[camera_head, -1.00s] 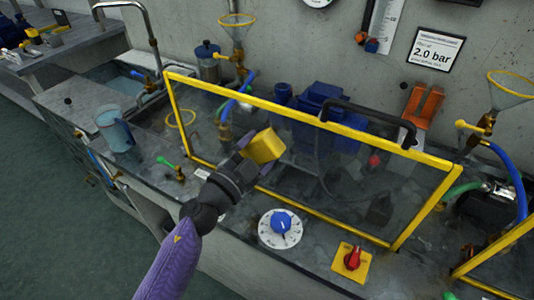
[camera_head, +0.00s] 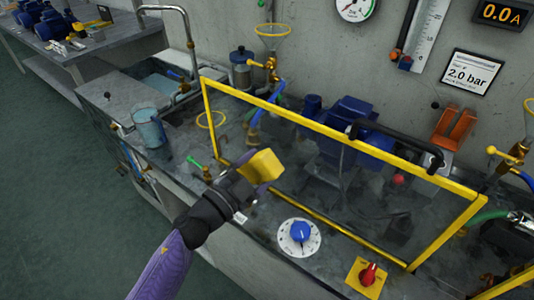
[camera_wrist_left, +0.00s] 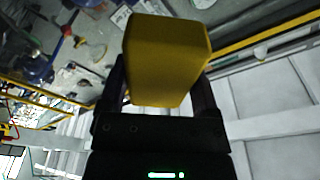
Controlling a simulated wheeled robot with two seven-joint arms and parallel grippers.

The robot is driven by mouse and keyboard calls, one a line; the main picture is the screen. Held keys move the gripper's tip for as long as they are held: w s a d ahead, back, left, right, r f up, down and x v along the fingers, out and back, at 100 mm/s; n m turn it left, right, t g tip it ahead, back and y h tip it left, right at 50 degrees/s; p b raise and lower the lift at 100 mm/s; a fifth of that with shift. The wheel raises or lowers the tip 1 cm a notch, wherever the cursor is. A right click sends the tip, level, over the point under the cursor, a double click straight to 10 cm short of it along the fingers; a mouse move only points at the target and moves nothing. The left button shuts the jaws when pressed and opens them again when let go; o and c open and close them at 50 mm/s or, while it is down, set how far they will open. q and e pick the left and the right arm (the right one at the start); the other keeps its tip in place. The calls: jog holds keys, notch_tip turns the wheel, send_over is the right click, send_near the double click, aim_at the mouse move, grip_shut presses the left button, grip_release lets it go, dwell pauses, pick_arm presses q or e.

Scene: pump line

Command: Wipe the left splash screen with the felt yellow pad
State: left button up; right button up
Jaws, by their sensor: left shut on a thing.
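My left gripper (camera_head: 243,178) is shut on the felt yellow pad (camera_head: 262,165), a yellow block. The pad also fills the upper middle of the left wrist view (camera_wrist_left: 165,58), between the two dark fingers. The left splash screen is a clear panel in a yellow frame (camera_head: 290,115), with a black handle on its top bar. The pad is in front of the screen's left half in the head view. I cannot tell whether it touches the panel. My right gripper is not in view.
A blue dial (camera_head: 299,236) and a red knob on a yellow plate (camera_head: 368,275) sit on the bench in front of the screen. A clear bluish beaker (camera_head: 149,128) and a green-handled valve (camera_head: 196,164) are at left. Blue pump parts (camera_head: 345,125) stand behind the panel.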

pick_arm(q)
jog(key=shift+s+a, duration=0.15)
jog(key=shift+s, duration=0.1)
jog(key=shift+p+v, duration=0.45)
jog(key=shift+v, duration=1.05)
jog(key=shift+s+r, duration=0.1)
